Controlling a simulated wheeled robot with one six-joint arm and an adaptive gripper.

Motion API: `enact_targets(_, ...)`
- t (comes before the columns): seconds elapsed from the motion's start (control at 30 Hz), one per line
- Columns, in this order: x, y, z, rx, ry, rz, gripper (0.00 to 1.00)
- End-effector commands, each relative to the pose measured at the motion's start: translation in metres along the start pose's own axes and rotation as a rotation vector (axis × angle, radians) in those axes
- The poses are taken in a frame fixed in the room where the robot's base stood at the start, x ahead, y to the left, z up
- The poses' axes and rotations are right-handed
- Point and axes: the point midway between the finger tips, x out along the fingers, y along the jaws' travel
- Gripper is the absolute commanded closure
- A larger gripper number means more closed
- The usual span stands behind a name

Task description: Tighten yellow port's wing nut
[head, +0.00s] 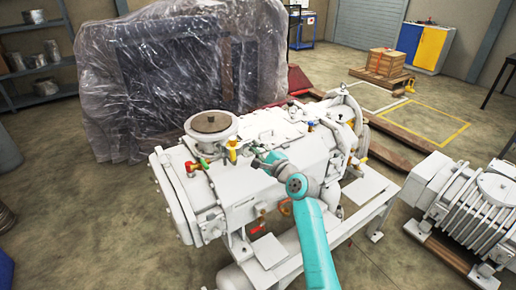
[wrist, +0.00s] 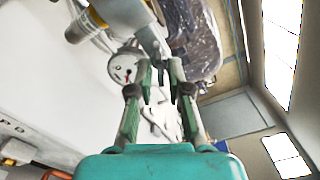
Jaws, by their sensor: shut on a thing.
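The white vacuum machine (head: 270,185) stands in the middle of the head view. My gripper (head: 258,157) reaches in at the right of the yellow port. In the wrist view a pale cylinder with a yellow band (wrist: 97,17) is at the top. A grey metal piece, seemingly the wing nut (wrist: 153,42), hangs down from it. The green fingertips of my gripper (wrist: 160,72) are closed about its lower end. The exact contact is hard to see.
A round gauge (wrist: 122,67) sits close left of my fingers. A round flange (head: 211,123) and a red-handled fitting (head: 191,167) stand near the yellow port. A second white machine (head: 480,205) is at the right. A plastic-wrapped crate (head: 185,75) stands behind.

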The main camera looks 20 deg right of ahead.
Motion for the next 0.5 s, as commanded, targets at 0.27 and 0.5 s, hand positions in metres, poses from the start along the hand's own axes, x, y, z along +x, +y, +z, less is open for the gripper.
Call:
enact_targets(0.27, -0.0003, 0.0011, -0.0013, 0.052, 0.002, 0.001, 1.0)
enact_targets(0.5, -0.0002, 0.0012, -0.0012, 0.056, 0.002, 0.001, 1.0)
